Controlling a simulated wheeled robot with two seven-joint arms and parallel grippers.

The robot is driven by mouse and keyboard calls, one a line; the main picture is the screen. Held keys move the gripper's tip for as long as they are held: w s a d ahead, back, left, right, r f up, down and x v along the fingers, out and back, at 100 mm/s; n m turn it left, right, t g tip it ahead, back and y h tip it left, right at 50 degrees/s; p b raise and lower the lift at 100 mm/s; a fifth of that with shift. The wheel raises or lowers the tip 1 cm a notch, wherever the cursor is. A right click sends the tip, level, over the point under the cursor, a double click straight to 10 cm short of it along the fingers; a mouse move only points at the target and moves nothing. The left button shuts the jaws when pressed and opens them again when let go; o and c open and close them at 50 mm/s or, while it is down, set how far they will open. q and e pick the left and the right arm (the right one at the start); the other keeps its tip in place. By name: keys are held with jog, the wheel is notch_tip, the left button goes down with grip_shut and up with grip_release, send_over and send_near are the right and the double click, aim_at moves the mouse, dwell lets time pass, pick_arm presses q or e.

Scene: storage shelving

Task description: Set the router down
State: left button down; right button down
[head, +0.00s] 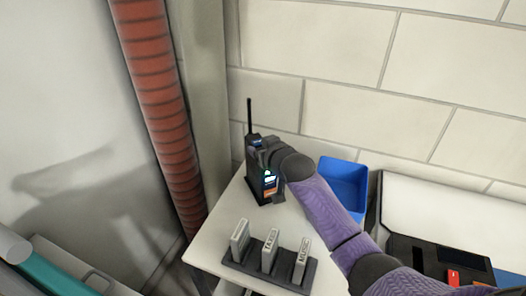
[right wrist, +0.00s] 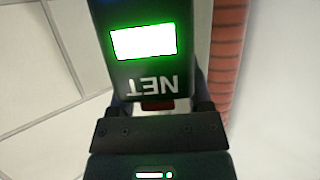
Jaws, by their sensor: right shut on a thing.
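The router (head: 252,172) is a dark upright box with a black antenna, at the far left corner of the white table (head: 222,262) in the head view. My right gripper (head: 268,160) is shut on it from the right side. In the right wrist view the router (right wrist: 150,80) fills the upper middle, with a bright green-edged light and the letters NET upside down. I cannot tell whether its base touches the tabletop. My left gripper is not in view.
A dark rack (head: 255,268) with three labelled grey items stands at the table's front. A blue bin (head: 345,180) is behind my right arm. A red ribbed pipe (head: 160,100) rises left of the table. A pale block wall (head: 350,60) stands close behind.

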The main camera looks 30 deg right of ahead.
grip_release()
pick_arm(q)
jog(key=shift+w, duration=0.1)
pick_arm(e)
jog(key=p+v, duration=0.1)
jog(key=v, duration=0.1)
jog(key=p+v, duration=0.2)
jog(key=shift+s+r, duration=0.2)
jog(key=shift+r, duration=0.3)
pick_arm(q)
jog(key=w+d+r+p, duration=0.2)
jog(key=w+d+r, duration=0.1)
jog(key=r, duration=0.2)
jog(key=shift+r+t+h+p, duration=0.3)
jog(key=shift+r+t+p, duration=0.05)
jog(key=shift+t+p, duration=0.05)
pick_arm(e)
jog(key=v, duration=0.7)
jog(key=shift+s+f, duration=0.25)
jog(key=shift+s, duration=0.05)
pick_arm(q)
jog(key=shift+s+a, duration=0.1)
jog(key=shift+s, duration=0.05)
